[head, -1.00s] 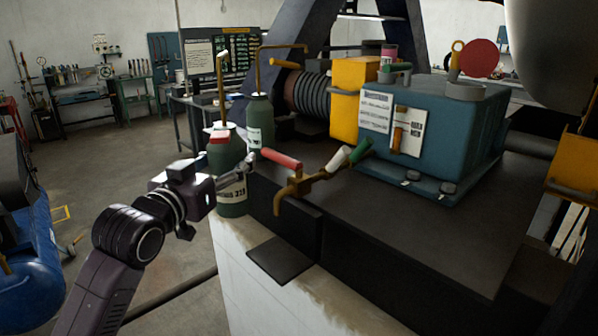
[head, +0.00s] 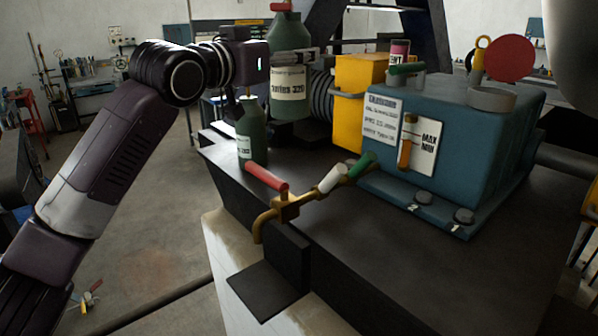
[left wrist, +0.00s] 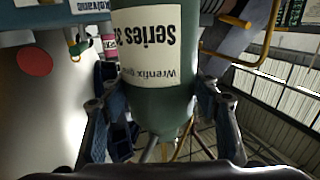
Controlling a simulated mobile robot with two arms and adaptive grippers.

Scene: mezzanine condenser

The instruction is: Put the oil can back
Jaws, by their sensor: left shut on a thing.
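My left gripper (head: 292,55) is shut on a dark green oil can (head: 290,88) with a cream "Series 320" label and a red part at its top. The can is upright and appears lifted above the dark bench top (head: 400,255). In the left wrist view the can (left wrist: 155,95) sits between both fingers, its label upside down. A second, similar green can (head: 250,125) stands at the bench's left end, below my left wrist. Its upper part is hidden by my arm. My right gripper is not in view.
A brass tap (head: 285,208) with red, white and green handles stands at the front edge, above a black ledge (head: 262,288). A teal tank (head: 460,140) with a MAX/MIN gauge and a yellow block (head: 358,100) stand to the right. The front right bench top is bare.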

